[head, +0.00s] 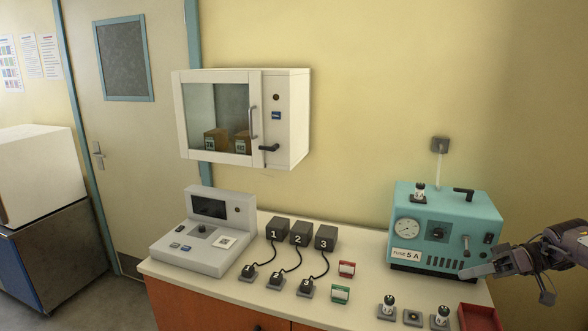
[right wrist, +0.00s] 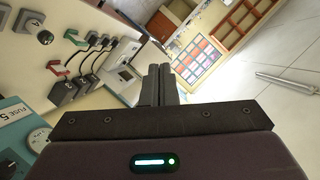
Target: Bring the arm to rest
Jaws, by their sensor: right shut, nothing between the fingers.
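My right gripper (head: 470,272) is at the right edge of the head view, in front of the lower right corner of the teal device (head: 447,212). Its fingers point left and are shut with nothing between them. In the right wrist view the two dark fingers (right wrist: 158,84) lie together. I cannot tell whether the gripper touches the teal device. My left gripper is not in view.
A white wall cabinet (head: 300,120) has its glass door shut on brown boxes. The counter (head: 215,285) bears a grey instrument (head: 195,262), numbered black blocks (head: 298,238), small vials and a red tray (head: 478,318).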

